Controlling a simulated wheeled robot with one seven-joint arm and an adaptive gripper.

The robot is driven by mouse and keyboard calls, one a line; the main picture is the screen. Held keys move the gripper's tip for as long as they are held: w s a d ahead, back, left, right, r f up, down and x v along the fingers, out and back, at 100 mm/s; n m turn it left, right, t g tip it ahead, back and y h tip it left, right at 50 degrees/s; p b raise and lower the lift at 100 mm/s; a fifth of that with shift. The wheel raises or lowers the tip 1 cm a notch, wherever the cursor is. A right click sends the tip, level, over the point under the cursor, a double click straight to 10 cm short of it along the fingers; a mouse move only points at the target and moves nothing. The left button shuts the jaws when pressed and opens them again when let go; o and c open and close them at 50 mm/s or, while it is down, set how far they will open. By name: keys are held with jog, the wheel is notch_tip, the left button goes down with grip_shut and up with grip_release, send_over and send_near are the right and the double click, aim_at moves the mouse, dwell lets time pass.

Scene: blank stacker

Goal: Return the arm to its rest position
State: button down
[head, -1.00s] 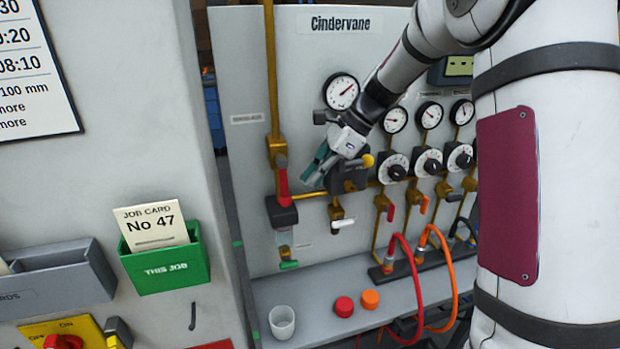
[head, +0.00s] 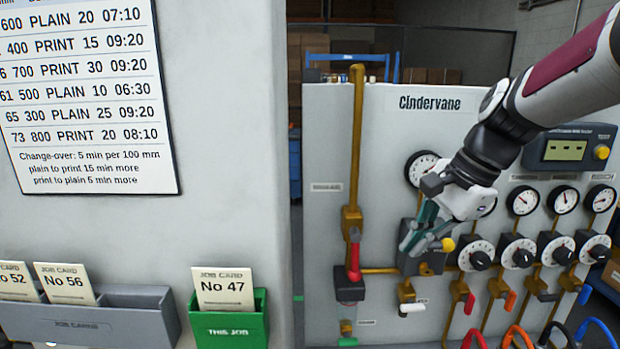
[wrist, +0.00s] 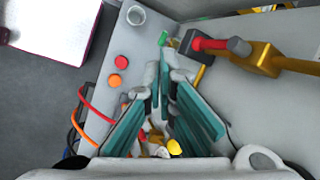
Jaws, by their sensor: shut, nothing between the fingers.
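My gripper (head: 413,243) has teal finger pads and hangs at the end of my arm, in front of the Cindervane panel (head: 330,130). It is shut with nothing held. In the head view it overlaps a black valve block with a yellow knob (head: 448,244), and I cannot tell the gap between them. In the wrist view my gripper (wrist: 165,105) points along the panel, and a yellow knob (wrist: 174,147) shows between the finger parts.
A red-handled valve (head: 354,262) on the brass pipe is left of my gripper. Gauges and black dials (head: 523,252) line the right. A green card holder (head: 230,325) is on the left wall.

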jog(key=s+f+n+t+h+b, duration=0.1)
jog(key=s+n+t+h+b, duration=0.1)
jog(key=s+n, duration=1)
jog(key=s+t+h, duration=0.1)
jog(key=s+h, duration=0.1)
jog(key=s, duration=0.2)
jog(key=shift+d+f+n, duration=0.35)
jog(key=shift+d+n, duration=0.05)
jog(key=shift+d, duration=0.1)
